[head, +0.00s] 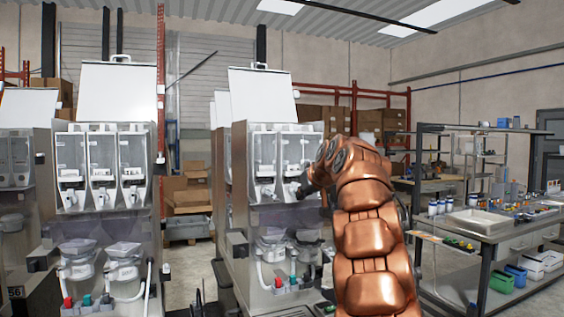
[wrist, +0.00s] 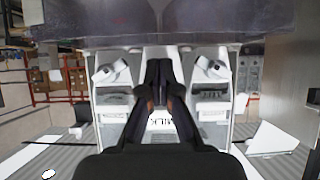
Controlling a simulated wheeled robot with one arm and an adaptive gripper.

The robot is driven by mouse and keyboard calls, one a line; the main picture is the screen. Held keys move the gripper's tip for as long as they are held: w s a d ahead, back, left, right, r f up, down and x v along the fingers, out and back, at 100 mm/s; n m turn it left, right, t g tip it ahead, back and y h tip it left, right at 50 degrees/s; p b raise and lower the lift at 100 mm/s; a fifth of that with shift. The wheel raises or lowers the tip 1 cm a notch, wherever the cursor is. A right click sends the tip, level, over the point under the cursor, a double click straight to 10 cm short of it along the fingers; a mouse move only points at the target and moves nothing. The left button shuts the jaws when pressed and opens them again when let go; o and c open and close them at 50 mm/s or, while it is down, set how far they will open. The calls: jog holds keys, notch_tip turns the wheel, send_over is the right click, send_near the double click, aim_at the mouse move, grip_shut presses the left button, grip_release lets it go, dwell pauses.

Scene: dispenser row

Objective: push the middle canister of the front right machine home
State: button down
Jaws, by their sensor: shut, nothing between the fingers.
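The front right machine (head: 239,215) stands in the middle of the head view with its lid (head: 262,96) raised. Its left canister (head: 264,150) and middle canister (head: 291,150) show white fronts with spouts; my arm hides the right one. The wrist view is upside down. There my gripper (wrist: 159,64) is shut and empty, in front of the middle canister (wrist: 160,122), whose label ends in "ILK". The fingers cover most of its front; contact cannot be told. Canisters (wrist: 112,88) and (wrist: 209,90) flank it. In the head view, my gripper (head: 299,191) is low at the middle canister.
Another machine (head: 100,170) with three canisters and a raised lid stands to the left. Mixing bowls and hoses (head: 275,250) sit below the canisters of the front right machine. A workbench (head: 480,222) with bins stands at right.

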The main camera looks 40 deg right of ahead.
jog(key=shift+w+d+p, duration=0.15)
jog(key=shift+w+p, duration=0.3)
jog(key=shift+w, duration=0.15)
jog(key=shift+w+d+p, duration=0.15)
jog(key=shift+w+p, duration=0.25)
jog(key=shift+w, duration=0.2)
jog(key=shift+d, duration=0.1)
jog(key=shift+f, duration=0.1)
jog(key=s+a+b, duration=0.2)
jog(key=s+b, duration=0.4)
jog(key=s, duration=0.1)
jog(key=shift+s+a, duration=0.2)
jog(key=shift+a, duration=0.1)
